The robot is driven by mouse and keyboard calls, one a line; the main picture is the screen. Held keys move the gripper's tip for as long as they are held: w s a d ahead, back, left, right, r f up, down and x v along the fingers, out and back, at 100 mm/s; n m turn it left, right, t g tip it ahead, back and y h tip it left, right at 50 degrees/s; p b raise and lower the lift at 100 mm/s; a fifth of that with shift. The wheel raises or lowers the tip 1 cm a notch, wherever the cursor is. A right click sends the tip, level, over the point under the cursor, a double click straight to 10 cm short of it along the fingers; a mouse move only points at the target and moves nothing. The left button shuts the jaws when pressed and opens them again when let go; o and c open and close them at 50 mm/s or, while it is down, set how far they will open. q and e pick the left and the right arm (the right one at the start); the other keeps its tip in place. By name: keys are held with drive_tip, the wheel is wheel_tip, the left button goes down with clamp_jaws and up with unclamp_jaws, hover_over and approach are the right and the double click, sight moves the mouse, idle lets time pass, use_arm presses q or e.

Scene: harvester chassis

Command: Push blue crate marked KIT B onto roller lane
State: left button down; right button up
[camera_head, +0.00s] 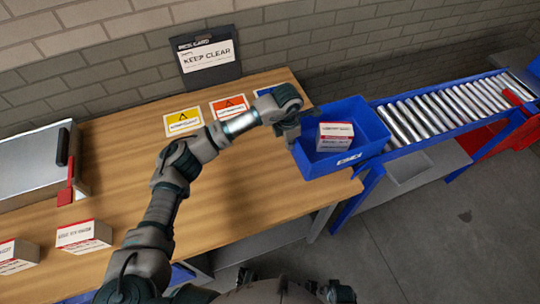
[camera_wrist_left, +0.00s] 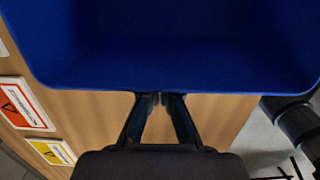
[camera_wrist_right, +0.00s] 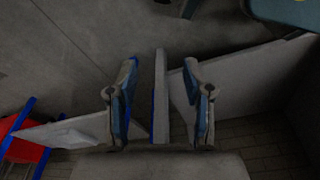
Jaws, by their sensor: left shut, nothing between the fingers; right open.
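The blue crate (camera_head: 362,163) sits at the right end of the wooden table, against the start of the roller lane (camera_head: 445,110). A white and red box (camera_head: 335,136) is inside it. White lettering shows on its front wall, too small to read surely. My left gripper (camera_head: 291,144) is at the crate's left wall; in the left wrist view its shut, empty fingers (camera_wrist_left: 160,98) meet the crate's rim (camera_wrist_left: 90,92). Whether they touch it I cannot tell. My right gripper (camera_wrist_right: 160,95) is open in its wrist view, with a thin grey bar seen between its fingers, apparently beyond them.
The wooden table (camera_head: 240,190) is clear left of the crate. Warning cards (camera_head: 183,121) lie at its back edge, below a KEEP CLEAR sign (camera_head: 207,56). White boxes (camera_head: 84,236) and a grey case (camera_head: 35,162) stand at left.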

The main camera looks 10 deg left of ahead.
use_arm(q)
drive_tip(key=w+d, duration=0.1)
drive_tip(key=d+b, duration=0.1)
drive_tip(key=d, duration=0.1)
drive_tip(key=shift+w+f, duration=0.15)
drive_tip(key=shift+w, duration=0.25)
drive_tip(key=shift+w+d, duration=0.25)
drive_tip(key=shift+d, duration=0.25)
use_arm(e)
drive_tip(key=shift+w+r, duration=0.25)
drive_tip(key=shift+r, duration=0.45)
drive_tip(key=shift+w+r, duration=0.25)
drive_tip(key=shift+r, duration=0.45)
drive_tip(key=shift+w+r, duration=0.25)
drive_tip(key=shift+r, duration=0.45)
